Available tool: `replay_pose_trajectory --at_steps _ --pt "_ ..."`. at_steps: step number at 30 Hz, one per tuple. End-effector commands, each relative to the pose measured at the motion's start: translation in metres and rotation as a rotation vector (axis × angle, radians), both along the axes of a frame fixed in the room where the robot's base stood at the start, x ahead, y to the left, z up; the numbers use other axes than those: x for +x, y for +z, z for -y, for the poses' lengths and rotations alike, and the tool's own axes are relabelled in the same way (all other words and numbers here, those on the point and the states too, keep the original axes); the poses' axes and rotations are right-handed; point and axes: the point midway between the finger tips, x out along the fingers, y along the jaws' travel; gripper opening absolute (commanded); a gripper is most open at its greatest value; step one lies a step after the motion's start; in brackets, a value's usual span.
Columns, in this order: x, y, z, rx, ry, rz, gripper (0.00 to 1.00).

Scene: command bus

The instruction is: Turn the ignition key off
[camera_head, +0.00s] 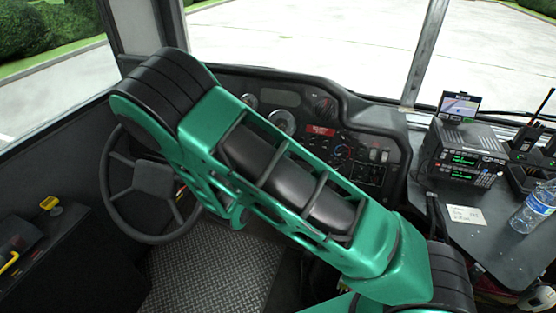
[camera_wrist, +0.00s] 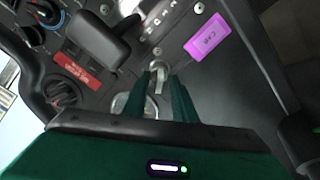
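In the wrist view a small silver key-like piece (camera_wrist: 158,76) sticks out of the dark dashboard panel; I take it for the ignition key. My gripper (camera_wrist: 160,84) has its two dark green fingers apart, one on each side of this piece near the tips. A narrow gap shows between the fingers, and I see no firm contact with the piece. Whether the key is turned on or off is too small to tell. In the head view my green arm covers the gripper and the key.
A black lever or handle (camera_wrist: 102,45) and a red label (camera_wrist: 77,70) lie left of the fingers; a purple tag (camera_wrist: 207,37) is to the right. The steering wheel (camera_head: 147,180) stands left of my arm. A radio (camera_head: 464,155) and a bottle (camera_head: 533,208) are on the right console.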

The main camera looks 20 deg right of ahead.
Motion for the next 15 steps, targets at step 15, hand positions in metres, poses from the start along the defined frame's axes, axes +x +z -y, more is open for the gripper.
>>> replay_pose_trajectory --at_steps 15 --pt "-0.064 0.027 -0.049 0.002 0.005 0.0 0.25"
